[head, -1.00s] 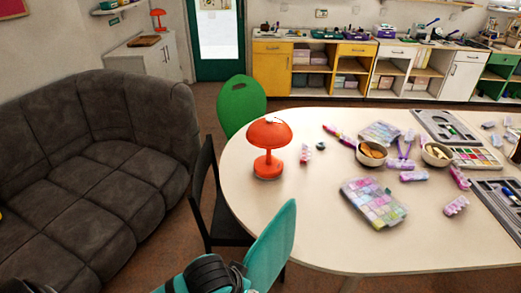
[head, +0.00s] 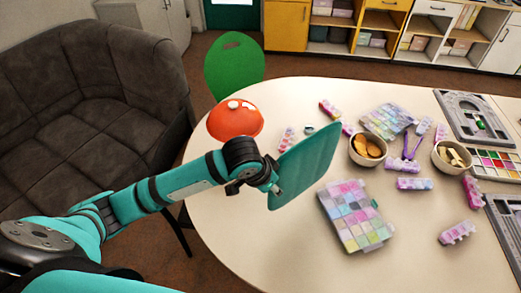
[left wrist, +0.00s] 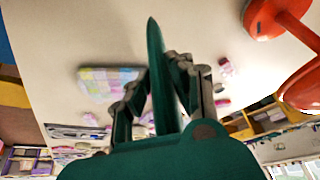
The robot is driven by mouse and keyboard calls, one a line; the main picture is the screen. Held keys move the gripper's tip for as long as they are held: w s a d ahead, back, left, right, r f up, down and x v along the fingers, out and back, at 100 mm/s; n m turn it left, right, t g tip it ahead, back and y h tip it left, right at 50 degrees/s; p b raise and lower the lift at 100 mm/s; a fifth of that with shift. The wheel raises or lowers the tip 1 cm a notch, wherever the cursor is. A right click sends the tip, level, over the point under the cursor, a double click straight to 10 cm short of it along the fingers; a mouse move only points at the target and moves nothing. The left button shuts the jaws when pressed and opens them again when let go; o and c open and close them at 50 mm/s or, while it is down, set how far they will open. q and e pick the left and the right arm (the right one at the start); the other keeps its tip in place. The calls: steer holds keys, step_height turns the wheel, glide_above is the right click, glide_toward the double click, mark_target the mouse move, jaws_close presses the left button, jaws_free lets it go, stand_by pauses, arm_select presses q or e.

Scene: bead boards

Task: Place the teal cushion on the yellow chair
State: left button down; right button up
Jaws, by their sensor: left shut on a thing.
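The teal cushion (head: 308,163) is a thin flat pad held on edge above the table, beside the orange lamp. My left gripper (head: 272,178) is shut on its near left edge. In the left wrist view the cushion (left wrist: 155,60) stands edge-on between the fingers of the left gripper (left wrist: 161,95). No yellow chair can be made out in either view. My right gripper is not in view.
The white table (head: 270,240) holds an orange lamp (head: 236,118), a bead box (head: 355,215), two bowls and several bead packs. A green chair (head: 234,65) stands behind it. A grey sofa (head: 90,100) is at left.

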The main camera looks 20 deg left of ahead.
arm_select(q)
steer(key=w+a+f+p, duration=0.2)
steer(key=w+a, duration=0.1)
steer(key=a, duration=0.3)
steer(key=w+a+f+p, duration=0.2)
steer(key=w+a, duration=0.1)
steer(key=a, duration=0.3)
steer(key=shift+w+a+f, duration=0.3)
steer(key=shift+w+a, duration=0.05)
steer(key=shift+a, duration=0.05)
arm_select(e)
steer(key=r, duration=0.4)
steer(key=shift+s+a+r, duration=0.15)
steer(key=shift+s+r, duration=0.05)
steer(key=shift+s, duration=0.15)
arm_select(q)
steer(key=shift+f, duration=0.1)
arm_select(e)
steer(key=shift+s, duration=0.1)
